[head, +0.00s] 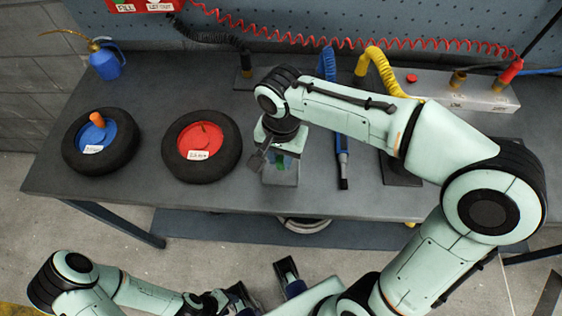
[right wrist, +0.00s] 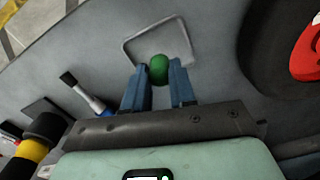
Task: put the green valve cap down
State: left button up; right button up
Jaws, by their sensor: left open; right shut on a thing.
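The green valve cap (right wrist: 158,69) sits between the fingertips of my right gripper (right wrist: 159,84), which is shut on it. In the head view the cap (head: 280,162) is a small green spot, partly hidden by the gripper (head: 278,160). It is over or within a pale-outlined square (right wrist: 131,43) on the grey bench, which also shows in the head view (head: 284,182). I cannot tell whether the cap touches the surface. My left gripper (head: 266,287) is open and empty, low in front of the bench.
A tyre with a blue hub (head: 76,160) and one with a red hub (head: 223,167) lie left of the square. A blue-and-black tool (head: 342,165) lies close on its right. A blue oil can (head: 106,64) stands back left. The front bench strip (head: 130,195) is clear.

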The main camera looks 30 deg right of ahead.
aim_at(281, 158)
jog(key=shift+f, duration=1.5)
jog(key=shift+f+b, duration=0.15)
jog(key=shift+b, duration=0.15)
jog(key=o, duration=0.8)
jog(key=shift+r, duration=0.3)
notch_tip(281, 158, up, 12)
jog(key=p, duration=0.2)
jog(key=shift+f+p, duration=0.1)
jog(key=shift+p, duration=0.25)
